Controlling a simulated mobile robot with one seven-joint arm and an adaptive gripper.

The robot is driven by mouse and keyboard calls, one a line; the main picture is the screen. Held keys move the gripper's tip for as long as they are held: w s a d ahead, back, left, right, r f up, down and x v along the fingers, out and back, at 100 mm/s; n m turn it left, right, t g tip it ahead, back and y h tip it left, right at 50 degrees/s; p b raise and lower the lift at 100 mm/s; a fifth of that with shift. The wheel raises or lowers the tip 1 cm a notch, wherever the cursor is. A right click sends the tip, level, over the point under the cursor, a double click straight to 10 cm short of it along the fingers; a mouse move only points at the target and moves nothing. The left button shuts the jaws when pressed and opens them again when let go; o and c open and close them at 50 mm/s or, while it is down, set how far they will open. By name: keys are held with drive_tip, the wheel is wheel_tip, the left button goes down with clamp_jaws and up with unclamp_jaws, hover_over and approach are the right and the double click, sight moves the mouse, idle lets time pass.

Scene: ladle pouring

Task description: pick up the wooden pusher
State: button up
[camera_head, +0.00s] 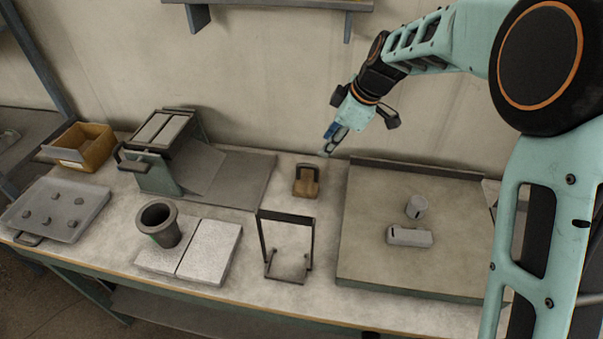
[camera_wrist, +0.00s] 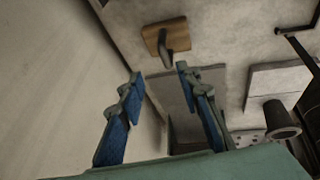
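The wooden pusher (camera_head: 306,182) is a small brown block with a dark handle on top. It stands on the workbench between the grey metal sheet and the large tray-like board. In the wrist view the wooden pusher (camera_wrist: 160,38) shows its flat wooden part and a dark grey handle, just beyond my fingertips. My gripper (camera_head: 328,148) is above and behind the pusher, near the wall, apart from it. In the wrist view my gripper (camera_wrist: 159,74) has its two blue fingers spread, with nothing held between them.
A dark upright frame (camera_head: 261,236) stands in front of the pusher. A dark cup (camera_head: 158,223) stands by pale slabs (camera_head: 212,250) at left. The board (camera_head: 385,262) at right bears two small grey pieces. The wall (camera_head: 270,80) is close behind my gripper.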

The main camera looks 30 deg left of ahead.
drive_tip(key=a, duration=0.1)
hover_over(309, 165)
drive_tip(key=d, duration=0.2)
wheel_tip(309, 165, down, 5)
drive_tip(key=shift+n, duration=0.3)
drive_tip(key=shift+s+d+p+x, duration=0.1)
drive_tip(key=shift+p+x, duration=0.55)
drive_tip(key=shift+x, duration=0.7)
drive_tip(key=shift+s+d+p+x, duration=0.15)
drive_tip(key=shift+p+x, duration=0.45)
drive_tip(key=shift+x, duration=0.75)
drive_tip(key=shift+f, duration=0.1)
drive_tip(key=shift+c, duration=0.4)
clamp_jaws()
